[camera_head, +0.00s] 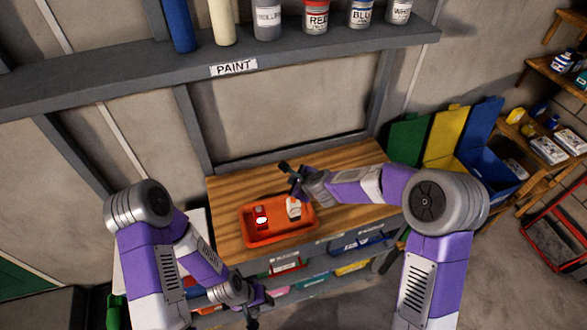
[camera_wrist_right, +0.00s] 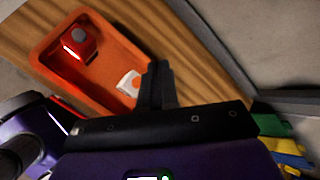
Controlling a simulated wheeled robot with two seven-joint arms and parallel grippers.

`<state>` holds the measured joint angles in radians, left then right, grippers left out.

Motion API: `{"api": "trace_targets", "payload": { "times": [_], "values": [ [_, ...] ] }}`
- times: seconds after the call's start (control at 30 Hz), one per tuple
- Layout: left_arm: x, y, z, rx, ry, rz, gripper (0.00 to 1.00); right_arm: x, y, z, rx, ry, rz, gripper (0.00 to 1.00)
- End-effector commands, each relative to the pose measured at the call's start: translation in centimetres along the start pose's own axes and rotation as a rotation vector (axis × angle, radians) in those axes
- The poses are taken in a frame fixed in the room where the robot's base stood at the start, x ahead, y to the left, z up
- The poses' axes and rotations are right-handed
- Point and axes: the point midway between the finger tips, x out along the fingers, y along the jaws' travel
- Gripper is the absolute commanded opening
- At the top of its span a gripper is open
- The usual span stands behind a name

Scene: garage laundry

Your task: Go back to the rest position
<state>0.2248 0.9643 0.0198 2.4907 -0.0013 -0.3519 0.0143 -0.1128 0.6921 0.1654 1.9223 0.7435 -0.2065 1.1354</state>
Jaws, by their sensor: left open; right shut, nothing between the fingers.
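My right gripper (camera_head: 291,178) is shut and empty. It is over the wooden workbench, at the back right edge of an orange tray (camera_head: 262,238). In the right wrist view its closed fingers (camera_wrist_right: 156,85) show beside the tray's rim (camera_wrist_right: 95,15). A red object with a bright glowing spot (camera_head: 261,216) sits in the left part of the tray. It also shows in the right wrist view (camera_wrist_right: 79,42). A white object (camera_head: 294,208) lies in the tray's right part, just below my right gripper. My left gripper (camera_head: 257,305) is open and empty, low in front of the bench.
The wooden bench top (camera_head: 226,190) is clear around the tray. A grey shelf (camera_head: 130,85) labelled PAINT holds several cans above. Green, yellow and blue bins (camera_head: 487,178) stand right of the bench. Coloured items fill the shelf under the bench. A red crate (camera_head: 556,238) is far right.

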Motion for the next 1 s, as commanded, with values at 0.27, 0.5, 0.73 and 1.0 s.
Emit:
{"api": "trace_targets", "payload": {
  "times": [0.27,0.5,0.73,1.0],
  "values": [
    [0.0,0.0,0.0,0.0,0.0,0.0,0.43,0.3,1.0,-1.2,-0.049,0.017,0.02,0.0],
    [0.0,0.0,0.0,0.0,0.0,0.0,0.43,1.1,10.9,-11.4,-0.54,0.089,0.239,0.0],
    [0.0,0.0,0.0,0.0,0.0,0.0,0.43,-3.5,25.5,-20.2,-1.176,-0.117,0.559,0.0],
    [6.1,-2.3,-0.2,0.0,-0.001,0.0,0.43,-2.2,34.3,-24.9,-1.434,-0.311,0.632,0.0]
  ]
}}
